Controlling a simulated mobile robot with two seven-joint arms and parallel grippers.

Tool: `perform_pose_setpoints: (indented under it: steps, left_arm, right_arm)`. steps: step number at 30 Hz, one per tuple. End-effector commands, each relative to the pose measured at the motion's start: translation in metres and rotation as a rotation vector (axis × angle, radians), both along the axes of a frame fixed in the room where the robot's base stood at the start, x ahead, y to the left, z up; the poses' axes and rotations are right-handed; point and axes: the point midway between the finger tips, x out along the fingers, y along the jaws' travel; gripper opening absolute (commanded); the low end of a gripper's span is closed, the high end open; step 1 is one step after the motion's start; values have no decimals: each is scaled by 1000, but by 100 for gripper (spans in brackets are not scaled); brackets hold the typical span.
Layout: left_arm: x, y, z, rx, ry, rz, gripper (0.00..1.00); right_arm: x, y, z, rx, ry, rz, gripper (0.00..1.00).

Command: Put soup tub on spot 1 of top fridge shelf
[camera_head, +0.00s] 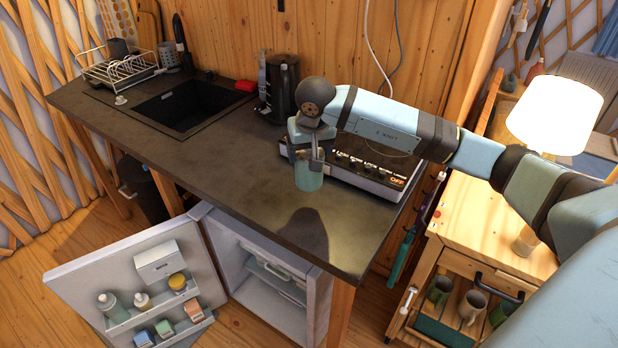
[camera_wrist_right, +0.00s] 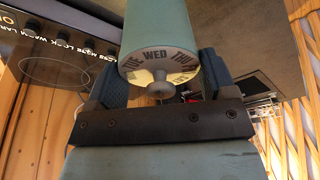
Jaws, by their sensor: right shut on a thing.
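My right gripper (camera_head: 309,160) is shut on the teal cylindrical soup tub (camera_head: 309,179) and holds it upright above the dark countertop, in front of the hot plate. In the right wrist view, the two fingers (camera_wrist_right: 162,78) clasp the tub (camera_wrist_right: 165,25); its lid carries a ring of day names and a small knob. The small fridge (camera_head: 319,300) stands under the counter with its door (camera_head: 80,278) swung open to the left. The top fridge shelf (camera_head: 272,264) is partly visible; the counter hides much of the interior, and I cannot make out spot 1. My left gripper is not in view.
The countertop (camera_head: 230,160) overhangs the fridge opening. The door racks hold bottles and boxes. A lit lamp (camera_head: 555,115) stands on the right cabinet.

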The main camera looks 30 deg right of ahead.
Motion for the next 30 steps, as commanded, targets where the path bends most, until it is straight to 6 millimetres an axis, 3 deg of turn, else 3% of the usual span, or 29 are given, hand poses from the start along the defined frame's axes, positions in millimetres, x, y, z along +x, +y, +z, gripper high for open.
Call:
perform_pose_setpoints:
  steps: [4, 11, 18, 30]
  left_arm:
    - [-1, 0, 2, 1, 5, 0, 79]
    - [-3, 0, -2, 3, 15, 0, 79]
    - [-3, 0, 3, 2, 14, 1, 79]
    - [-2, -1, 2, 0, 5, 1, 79]
  right_arm:
    - [-1, 1, -31, 2, 1, -1, 28]
    - [0, 1, -50, 1, -2, 1, 28]
    - [0, 1, -81, 2, 1, -1, 28]
    - [1, 0, -89, 0, -2, 0, 28]
